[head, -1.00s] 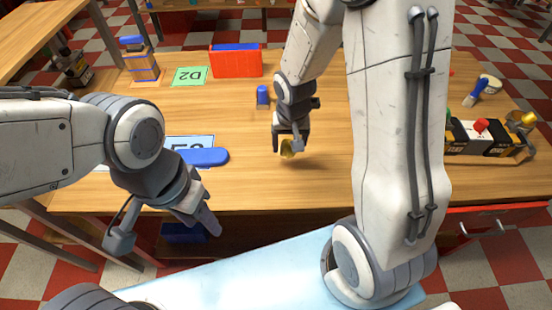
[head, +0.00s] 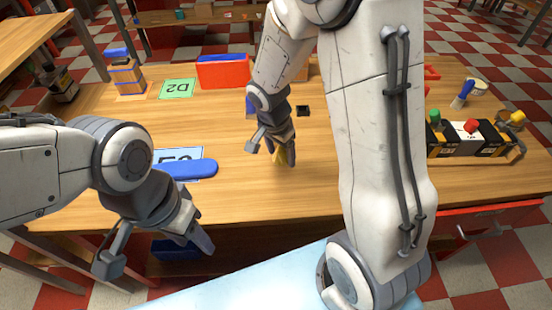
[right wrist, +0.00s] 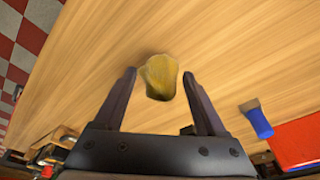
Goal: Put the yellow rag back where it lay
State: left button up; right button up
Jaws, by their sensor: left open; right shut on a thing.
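The yellow rag (head: 281,158) is small and bunched. In the right wrist view the rag (right wrist: 160,76) sits between the two fingertips, with bare wood behind it. My right gripper (head: 284,157) is shut on it, low over the middle of the table near the front; the wrist view shows both fingers (right wrist: 160,88) at its sides. I cannot tell whether the rag touches the table. The gripper hides part of it in the head view. My left gripper (head: 203,240) is open and empty, in front of the table's front edge.
A blue oblong thing (head: 190,168) lies on a light blue card (head: 165,157). At the back are a green D2 card (head: 177,88) and a red bin (head: 222,73). A rack (head: 515,158) with coloured tops stands right. The table around the rag is clear.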

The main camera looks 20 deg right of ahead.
aim_at(276, 151)
jog(key=w+f, duration=0.1)
jog(key=w, duration=0.1)
jog(key=shift+w+a+f, duration=0.2)
jog(key=shift+w+f, duration=0.2)
jog(key=shift+a+x, duration=0.15)
jog(key=shift+x, duration=0.8)
jog(key=shift+a+x, duration=0.2)
jog(key=shift+x, duration=0.75)
jog(key=shift+s+f, duration=0.1)
jog(key=shift+s, duration=0.1)
jog(key=shift+f+b, duration=0.2)
jog(key=shift+b, duration=0.15)
jog(key=o, duration=1.2)
jog(key=shift+o, duration=0.2)
jog(key=shift+r, duration=0.1)
